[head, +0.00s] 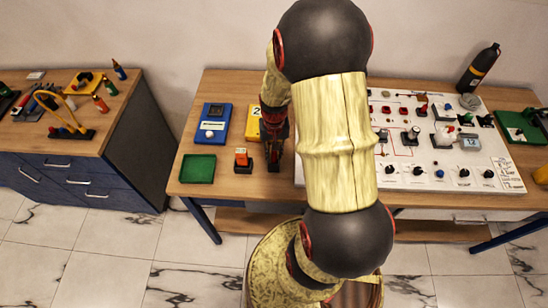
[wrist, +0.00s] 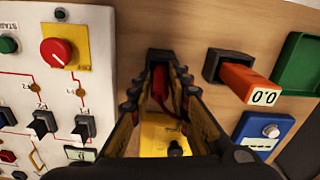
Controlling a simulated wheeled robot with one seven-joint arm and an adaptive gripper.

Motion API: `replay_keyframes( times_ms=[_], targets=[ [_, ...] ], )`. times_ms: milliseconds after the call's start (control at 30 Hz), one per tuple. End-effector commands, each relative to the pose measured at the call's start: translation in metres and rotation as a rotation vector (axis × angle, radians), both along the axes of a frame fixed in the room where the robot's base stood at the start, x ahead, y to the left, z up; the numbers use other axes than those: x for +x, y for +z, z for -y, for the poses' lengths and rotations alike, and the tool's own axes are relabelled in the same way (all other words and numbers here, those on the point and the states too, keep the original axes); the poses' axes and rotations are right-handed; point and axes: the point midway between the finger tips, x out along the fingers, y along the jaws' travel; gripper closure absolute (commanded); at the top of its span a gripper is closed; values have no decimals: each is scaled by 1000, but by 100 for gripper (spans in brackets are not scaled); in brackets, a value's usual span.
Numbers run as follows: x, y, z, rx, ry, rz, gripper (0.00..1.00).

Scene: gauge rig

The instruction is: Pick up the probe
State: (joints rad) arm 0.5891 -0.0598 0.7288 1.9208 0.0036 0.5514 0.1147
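A slim red piece (wrist: 161,88), which looks like the probe, shows between my gripper's fingers in the wrist view, at a dark holder. My gripper (wrist: 158,92) is open, with one finger on each side of the red piece; whether either finger touches it I cannot tell. In the head view my gripper (head: 273,152) points down at the table, just right of an orange block. The probe is mostly hidden there by the gripper and my arm.
The orange block (head: 241,157) marked 0.0 stands in a black holder close on the left. A green tray (head: 198,168), blue meter (head: 212,122) and yellow box (head: 252,122) are near. A white panel (head: 440,130) with knobs and switches lies to the right.

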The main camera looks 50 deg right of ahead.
Motion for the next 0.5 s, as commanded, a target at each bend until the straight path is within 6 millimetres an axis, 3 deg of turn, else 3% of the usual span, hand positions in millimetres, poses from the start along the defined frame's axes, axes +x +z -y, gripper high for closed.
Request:
replay_keyframes(
  times_ms=[300,500],
  targets=[
    [0,0,0,0,0,0,100],
    [0,0,0,0,0,0,100]
  ],
)
